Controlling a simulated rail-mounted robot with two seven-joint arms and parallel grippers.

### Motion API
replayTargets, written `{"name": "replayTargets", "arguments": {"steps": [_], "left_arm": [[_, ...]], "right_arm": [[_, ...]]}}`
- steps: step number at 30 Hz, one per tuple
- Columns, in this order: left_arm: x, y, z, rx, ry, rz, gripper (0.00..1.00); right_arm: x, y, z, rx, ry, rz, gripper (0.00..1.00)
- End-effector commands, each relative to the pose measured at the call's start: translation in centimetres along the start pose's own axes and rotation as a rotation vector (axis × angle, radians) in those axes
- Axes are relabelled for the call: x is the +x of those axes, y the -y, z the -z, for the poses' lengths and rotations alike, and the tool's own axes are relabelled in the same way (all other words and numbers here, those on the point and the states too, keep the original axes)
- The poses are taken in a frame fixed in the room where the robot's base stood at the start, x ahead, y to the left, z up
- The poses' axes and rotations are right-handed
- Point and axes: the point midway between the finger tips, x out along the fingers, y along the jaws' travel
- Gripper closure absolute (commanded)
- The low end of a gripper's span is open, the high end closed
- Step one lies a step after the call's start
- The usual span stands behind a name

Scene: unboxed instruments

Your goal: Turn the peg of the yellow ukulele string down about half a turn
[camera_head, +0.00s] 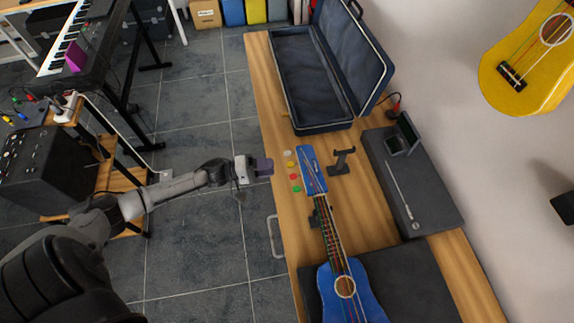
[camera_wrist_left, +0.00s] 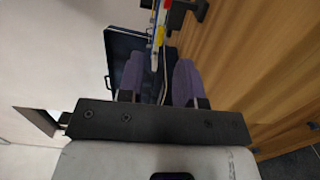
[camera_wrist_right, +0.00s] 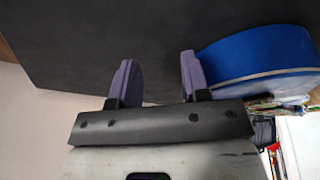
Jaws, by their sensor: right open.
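The blue ukulele (camera_head: 373,292) lies on the wooden table with its headstock (camera_head: 312,168) pointing away. Along the headstock's left side are a white, a yellow, a red and a green peg; the yellow peg (camera_head: 290,164) is second from the far end. My left gripper (camera_head: 265,166) is left of the yellow peg, apart from it. In the left wrist view its purple fingers (camera_wrist_left: 158,72) are open and empty, with the yellow peg (camera_wrist_left: 162,34) ahead between them. My right gripper (camera_wrist_right: 155,75) is open and empty, with the blue ukulele body (camera_wrist_right: 255,62) to its right.
A dark mat (camera_head: 415,280) lies under the ukulele body. A small black stand (camera_head: 342,160) is right of the headstock. An open case (camera_head: 312,75) lies at the far end, and a dark flat box (camera_head: 412,185) along the wall.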

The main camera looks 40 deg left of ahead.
Motion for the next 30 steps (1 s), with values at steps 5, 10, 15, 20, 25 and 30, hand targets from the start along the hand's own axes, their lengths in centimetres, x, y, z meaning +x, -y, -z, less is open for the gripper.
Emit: {"name": "replayTargets", "arguments": {"steps": [5, 10, 15, 20, 25, 30], "left_arm": [[3.1, 0.0, 0.1, 0.001, -0.001, -0.002, 0.67], [5.0, 0.0, 0.1, 0.002, -0.001, -0.001, 0.67], [6.1, 0.0, 0.0, 0.002, -0.001, 0.0, 0.67], [6.4, 0.0, 0.0, 0.002, -0.001, 0.001, 0.67], [6.4, 0.0, 0.0, 0.001, -0.001, 0.001, 0.67], [6.4, 0.0, 0.0, 0.001, -0.001, 0.001, 0.78]], "right_arm": [[0.4, 0.1, -0.1, 0.001, 0.0, 0.001, 0.57], [0.6, 0.1, -0.2, 0.001, 0.001, 0.001, 0.57], [0.7, 0.0, -0.3, -0.001, 0.001, 0.0, 0.57], [0.7, -0.1, -0.3, -0.007, 0.003, -0.004, 0.57], [0.7, -0.2, -0.3, -0.009, 0.003, -0.007, 0.57], [0.7, -0.2, -0.3, -0.009, 0.004, -0.006, 0.57]]}}
